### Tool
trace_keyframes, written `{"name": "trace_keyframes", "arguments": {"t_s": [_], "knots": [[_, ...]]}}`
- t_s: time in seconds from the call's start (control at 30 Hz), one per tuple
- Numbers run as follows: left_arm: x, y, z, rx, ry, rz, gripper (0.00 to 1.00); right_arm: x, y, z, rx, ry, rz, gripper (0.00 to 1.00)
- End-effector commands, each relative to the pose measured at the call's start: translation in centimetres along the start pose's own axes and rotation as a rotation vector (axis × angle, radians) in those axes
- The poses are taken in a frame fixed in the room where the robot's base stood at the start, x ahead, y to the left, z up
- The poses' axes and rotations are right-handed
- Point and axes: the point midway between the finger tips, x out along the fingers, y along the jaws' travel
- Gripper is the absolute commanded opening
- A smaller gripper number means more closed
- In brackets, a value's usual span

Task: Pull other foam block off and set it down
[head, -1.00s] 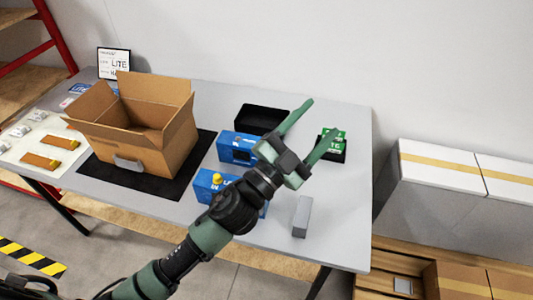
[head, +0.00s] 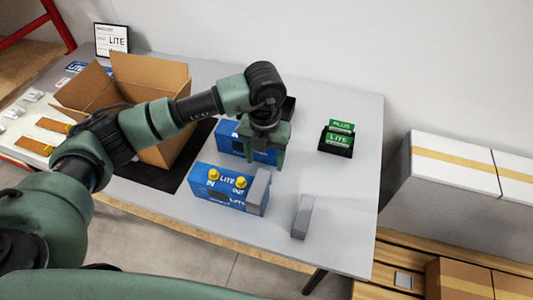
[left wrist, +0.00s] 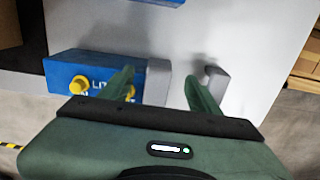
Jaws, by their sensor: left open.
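A grey foam block (head: 260,188) sits on the right end of the front blue LITE analyser (head: 222,195), which has two yellow caps. Another grey foam block (head: 302,217) lies alone on the table to the right. My left gripper (head: 264,155) points down just above and behind the analyser's foamed end. It is open and empty. In the left wrist view, the fitted foam block (left wrist: 157,82) shows between the spread fingers, nearer the left one, and the loose block (left wrist: 218,84) is beyond the right finger. My right gripper is out of view.
A second blue unit (head: 226,137) stands behind, partly hidden by my gripper. An open carton (head: 150,75) stands on a black mat at left. A black tray with green LITE and PLUS packs (head: 340,138) is at back right. The table's right side is mostly clear.

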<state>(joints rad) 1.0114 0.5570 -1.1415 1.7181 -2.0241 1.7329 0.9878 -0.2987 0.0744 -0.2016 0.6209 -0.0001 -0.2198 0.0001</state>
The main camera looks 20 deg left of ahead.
Motion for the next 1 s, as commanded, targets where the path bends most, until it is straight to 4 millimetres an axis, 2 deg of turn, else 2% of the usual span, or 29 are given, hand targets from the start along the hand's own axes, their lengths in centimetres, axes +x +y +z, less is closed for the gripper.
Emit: {"name": "trace_keyframes", "arguments": {"t_s": [0.17,0.5,0.67,0.9,0.93,1.0], "knots": [[1.8,0.1,-0.1,-0.002,0.005,0.005,0.62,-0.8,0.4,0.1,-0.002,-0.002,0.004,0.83],[6.6,0.0,-0.1,0.000,0.004,0.002,0.62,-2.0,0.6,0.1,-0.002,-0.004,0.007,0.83],[7.5,0.0,-0.1,0.001,0.002,0.002,0.62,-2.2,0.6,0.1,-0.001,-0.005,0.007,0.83],[7.7,0.0,-0.1,0.002,0.001,0.001,0.62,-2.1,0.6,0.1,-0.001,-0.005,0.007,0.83],[7.7,0.0,-0.1,0.002,0.001,0.001,0.59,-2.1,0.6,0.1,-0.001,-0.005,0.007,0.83],[7.7,0.0,-0.1,0.002,0.001,0.001,0.40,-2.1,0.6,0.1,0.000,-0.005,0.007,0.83]]}}
